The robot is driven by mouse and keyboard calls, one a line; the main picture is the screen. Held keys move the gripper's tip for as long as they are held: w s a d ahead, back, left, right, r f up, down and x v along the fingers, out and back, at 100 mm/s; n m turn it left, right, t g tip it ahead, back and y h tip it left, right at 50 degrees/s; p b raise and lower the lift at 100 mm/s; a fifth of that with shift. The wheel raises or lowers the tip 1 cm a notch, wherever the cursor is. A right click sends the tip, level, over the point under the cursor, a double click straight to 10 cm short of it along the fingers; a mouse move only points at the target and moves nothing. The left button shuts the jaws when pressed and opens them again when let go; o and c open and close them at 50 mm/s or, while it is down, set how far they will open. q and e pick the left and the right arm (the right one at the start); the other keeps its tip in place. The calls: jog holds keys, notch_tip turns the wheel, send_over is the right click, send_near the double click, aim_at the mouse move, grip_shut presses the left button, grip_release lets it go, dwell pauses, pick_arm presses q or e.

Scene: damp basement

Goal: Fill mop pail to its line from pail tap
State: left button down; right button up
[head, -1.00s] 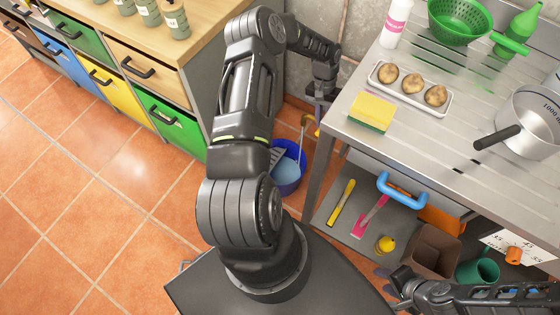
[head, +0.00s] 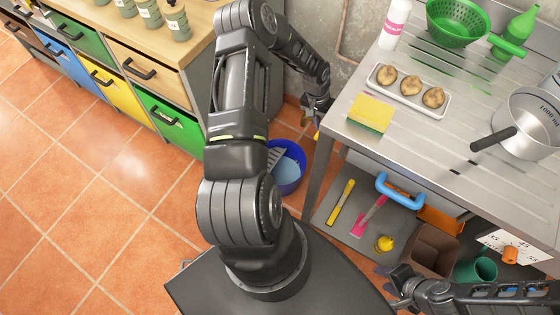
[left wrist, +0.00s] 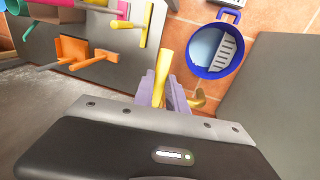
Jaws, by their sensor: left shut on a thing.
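The blue mop pail (head: 300,183) stands on the floor between the drawer unit and the steel table. It also shows in the left wrist view (left wrist: 234,72), with pale, water-like blue at its left and a pale slotted grate at its right. My left gripper (left wrist: 168,97) is shut on a yellow lever (left wrist: 163,72), the tap handle, near the wall above the pail. The brass tap spout (left wrist: 197,99) is beside it. My left gripper also shows in the head view (head: 318,112). My right gripper (head: 390,285) is open and empty at the lower right. I cannot make out the pail's fill line.
The steel table (head: 400,135) on the right holds a sponge (head: 371,112), a potato tray (head: 409,90), a green colander (head: 458,22) and a steel pot (head: 528,122). Its lower shelf (head: 338,228) carries several tools. Open tiled floor lies left.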

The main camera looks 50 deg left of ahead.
pick_arm(q)
jog(key=c, duration=1.3)
grip_release()
jog(key=shift+c, duration=0.2)
notch_tip(320, 180, up, 7)
jog(key=a+p, duration=0.1)
jog(key=p, duration=0.2)
jog(key=shift+s+p, duration=0.3)
jog(key=shift+p, duration=0.1)
jog(key=shift+a+f, duration=0.1)
jog(key=shift+f, duration=0.05)
